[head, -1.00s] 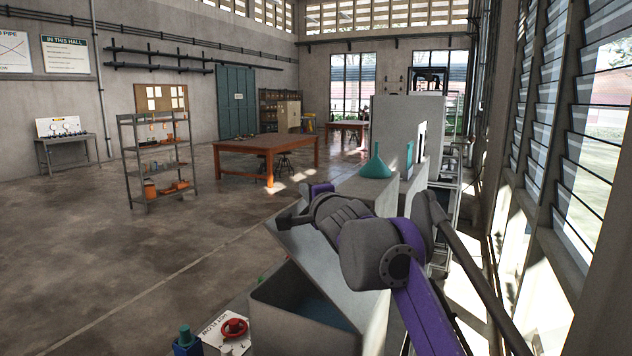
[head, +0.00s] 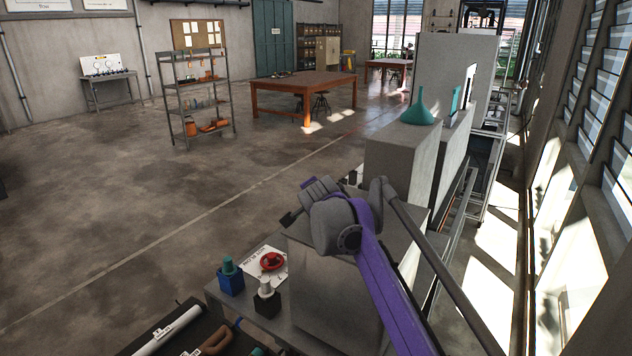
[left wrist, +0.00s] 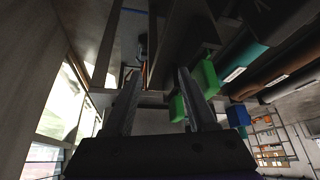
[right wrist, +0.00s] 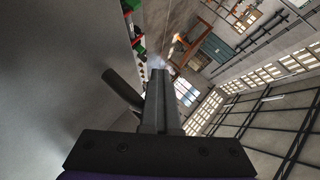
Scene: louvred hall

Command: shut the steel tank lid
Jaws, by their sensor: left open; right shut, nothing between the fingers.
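The grey steel tank (head: 322,290) stands on a bench at the lower middle of the head view. Its lid (head: 400,240) looks down flat over the top, and no opening shows. My right arm hides much of the lid, so I cannot tell if it is fully seated. My right gripper (head: 291,218) is at the tank's far left edge. In the right wrist view the right gripper (right wrist: 158,100) is shut and empty, beside a large grey surface and a short dark rod (right wrist: 123,90). My left gripper (left wrist: 155,100) is open and empty.
A red handwheel (head: 271,261), a blue block (head: 230,280) and a dark block with a pale top (head: 266,300) stand left of the tank. A teal funnel (head: 419,108) sits on a grey cabinet behind. Green blocks (left wrist: 207,78) are near my left fingers.

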